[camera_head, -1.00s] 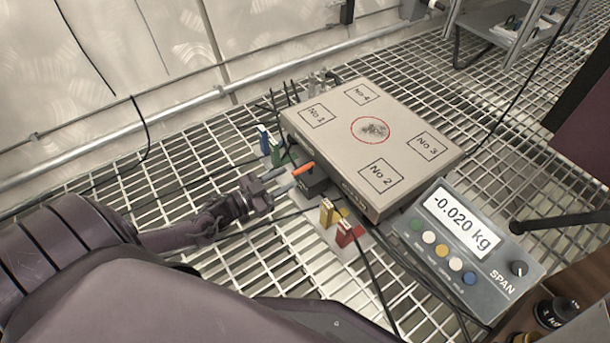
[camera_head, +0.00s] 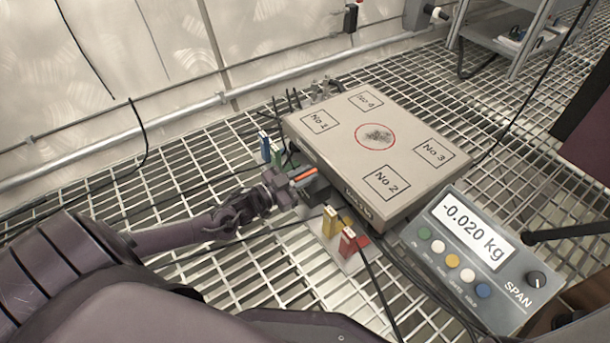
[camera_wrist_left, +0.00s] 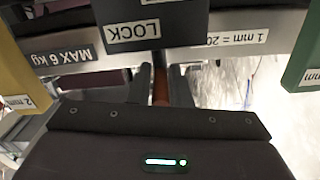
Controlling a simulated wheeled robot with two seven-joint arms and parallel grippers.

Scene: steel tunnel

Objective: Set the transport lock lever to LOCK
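The orange lever (camera_head: 305,173) sticks out of a dark block (camera_head: 318,190) on the near left side of the platform scale. In the left wrist view the lever (camera_wrist_left: 160,88) shows as a reddish-brown bar under the block, whose LOCK label (camera_wrist_left: 140,32) appears upside down. My left gripper (camera_head: 291,184) is at the lever. My right gripper is not in view.
The scale platform (camera_head: 330,115) lies on the grating. Blue (camera_head: 265,145) and green (camera_head: 277,156) blocks stand left of the lever, yellow (camera_head: 330,220) and red (camera_head: 350,243) ones right. The display box (camera_head: 490,255) reads -0.020 kg. Cables cross the grating.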

